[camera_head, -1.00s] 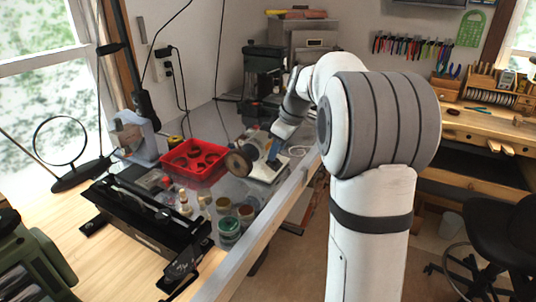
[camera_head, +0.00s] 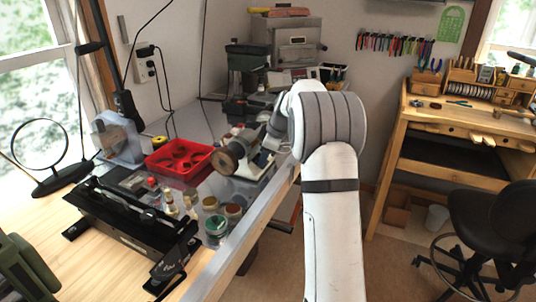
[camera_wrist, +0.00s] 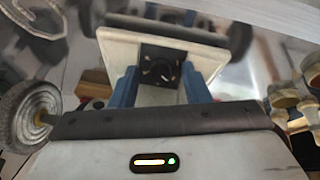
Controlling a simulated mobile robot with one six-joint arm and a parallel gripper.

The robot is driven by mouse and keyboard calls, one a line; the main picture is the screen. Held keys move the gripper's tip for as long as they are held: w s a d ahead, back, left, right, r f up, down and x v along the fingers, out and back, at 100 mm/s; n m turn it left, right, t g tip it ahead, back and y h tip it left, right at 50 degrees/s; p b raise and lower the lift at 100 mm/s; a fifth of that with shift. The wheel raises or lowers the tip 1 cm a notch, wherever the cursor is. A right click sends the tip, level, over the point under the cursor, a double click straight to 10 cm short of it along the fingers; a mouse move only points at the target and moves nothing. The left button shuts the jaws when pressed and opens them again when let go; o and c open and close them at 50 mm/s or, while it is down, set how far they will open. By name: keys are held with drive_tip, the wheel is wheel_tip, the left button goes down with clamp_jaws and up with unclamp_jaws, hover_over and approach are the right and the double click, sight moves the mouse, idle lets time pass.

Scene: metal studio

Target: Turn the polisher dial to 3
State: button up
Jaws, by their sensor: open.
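The polisher (camera_head: 261,167) stands on the bench in the head view, with a light base and a brown round wheel at its left end. In the wrist view its pale front plate (camera_wrist: 213,62) carries a dark square panel with a round black dial (camera_wrist: 159,69). The setting on the dial is too small to read. My gripper (camera_wrist: 160,84) is open, with one blue finger on each side of the dial's panel. Nothing shows between the fingers except the panel and dial beyond. I cannot tell whether the fingers touch the plate. In the head view my arm partly hides the polisher.
A red tray (camera_head: 180,157) lies left of the polisher. Several small jars, one a green-lidded jar (camera_head: 215,227), stand near the bench's front edge. In the wrist view a grey wheel (camera_wrist: 34,117) sits close left of my gripper. A stool (camera_head: 492,215) stands at right.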

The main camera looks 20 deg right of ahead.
drive_tip(key=shift+c, duration=0.2)
clamp_jaws()
drive_tip(key=shift+d, duration=0.4)
drive_tip(key=shift+a, duration=0.35)
